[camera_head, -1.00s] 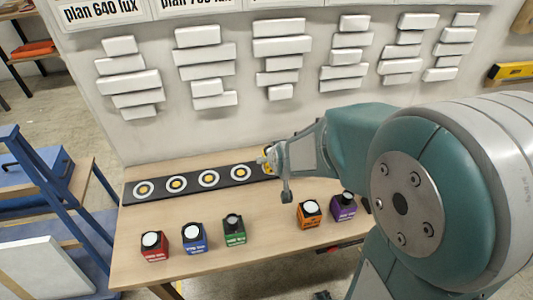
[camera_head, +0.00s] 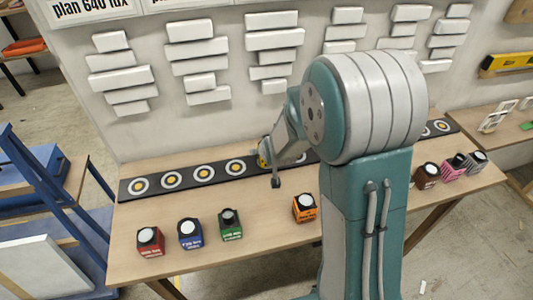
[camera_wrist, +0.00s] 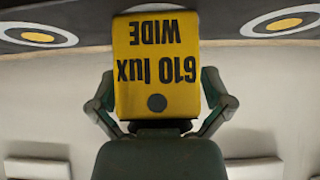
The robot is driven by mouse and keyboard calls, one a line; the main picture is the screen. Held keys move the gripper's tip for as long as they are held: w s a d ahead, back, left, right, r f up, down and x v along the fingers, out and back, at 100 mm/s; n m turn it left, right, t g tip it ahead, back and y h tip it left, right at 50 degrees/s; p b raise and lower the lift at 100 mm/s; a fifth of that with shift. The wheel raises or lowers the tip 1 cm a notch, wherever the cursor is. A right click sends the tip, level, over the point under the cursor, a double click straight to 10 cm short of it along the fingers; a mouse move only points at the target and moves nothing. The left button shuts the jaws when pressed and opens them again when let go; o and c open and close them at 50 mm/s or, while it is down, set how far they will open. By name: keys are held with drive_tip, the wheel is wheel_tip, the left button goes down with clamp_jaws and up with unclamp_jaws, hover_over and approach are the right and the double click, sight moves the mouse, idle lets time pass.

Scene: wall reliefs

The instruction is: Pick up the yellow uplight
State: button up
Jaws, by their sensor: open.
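The yellow uplight (camera_wrist: 157,65), a block printed "610 lux WIDE" upside down in the picture, fills the middle of the wrist view. My gripper (camera_wrist: 158,92) is open, with one finger on each side of it. Whether the fingers touch it I cannot tell. In the head view a small part of the yellow uplight (camera_head: 263,157) shows at the dark strip, mostly hidden by my gripper (camera_head: 270,165). Its underside and any gap to the strip are hidden.
The dark strip (camera_head: 220,170) with white-ringed yellow discs runs along the table's back. Red (camera_head: 150,242), blue (camera_head: 190,234), green (camera_head: 230,225) and orange (camera_head: 304,208) uplights stand in front. Brown, pink and grey ones stand at right. White wall blocks rise behind.

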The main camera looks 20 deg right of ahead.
drive_tip(key=c, duration=0.9)
drive_tip(key=shift+s, duration=0.1)
drive_tip(key=shift+c, duration=1.1)
